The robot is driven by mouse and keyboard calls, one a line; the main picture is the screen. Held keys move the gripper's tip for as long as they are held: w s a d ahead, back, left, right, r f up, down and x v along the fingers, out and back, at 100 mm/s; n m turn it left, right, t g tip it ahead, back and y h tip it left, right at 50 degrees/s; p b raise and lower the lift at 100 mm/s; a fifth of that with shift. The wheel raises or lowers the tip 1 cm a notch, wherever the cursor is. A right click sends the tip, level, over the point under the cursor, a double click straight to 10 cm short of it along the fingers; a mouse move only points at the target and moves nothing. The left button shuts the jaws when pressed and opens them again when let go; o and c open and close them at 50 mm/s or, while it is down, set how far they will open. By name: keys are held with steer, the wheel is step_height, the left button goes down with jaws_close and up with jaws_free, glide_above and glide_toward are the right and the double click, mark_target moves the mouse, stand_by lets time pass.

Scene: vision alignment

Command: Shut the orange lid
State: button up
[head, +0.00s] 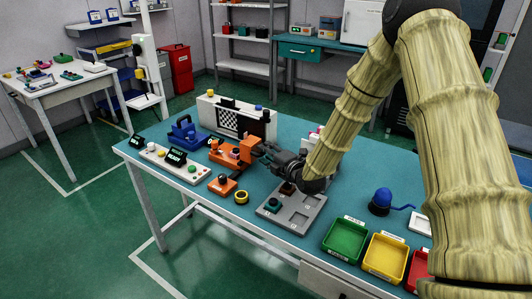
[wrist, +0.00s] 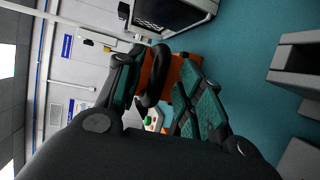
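The orange lid (head: 248,149) stands raised at the right end of a low orange base (head: 224,153) on the teal table in the head view. In the wrist view, orange surface of this fixture (wrist: 177,73) shows beyond my fingers, with a dark rounded part (wrist: 155,76) in front of it. My gripper (head: 263,152) is just right of the raised lid, close to it; I cannot tell whether it touches. In the wrist view my gripper (wrist: 163,82) has its two fingers spread apart, with nothing clearly clamped between them.
A panel with a checkerboard (head: 228,122) stands behind the orange fixture. A blue box (head: 186,133) and a button panel (head: 172,162) are to the left. A grey tray (head: 305,214), a small orange button box (head: 222,184) and green (head: 345,241) and yellow (head: 385,257) bins are in front.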

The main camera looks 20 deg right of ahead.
steer(key=shift+w+a+f, duration=0.1)
steer(key=shift+w+f, duration=0.05)
steer(key=shift+w, duration=0.2)
steer(key=shift+s+r, duration=0.2)
steer(key=shift+r, duration=0.05)
steer(key=c, duration=0.3)
jaws_close()
steer(key=shift+r, duration=0.1)
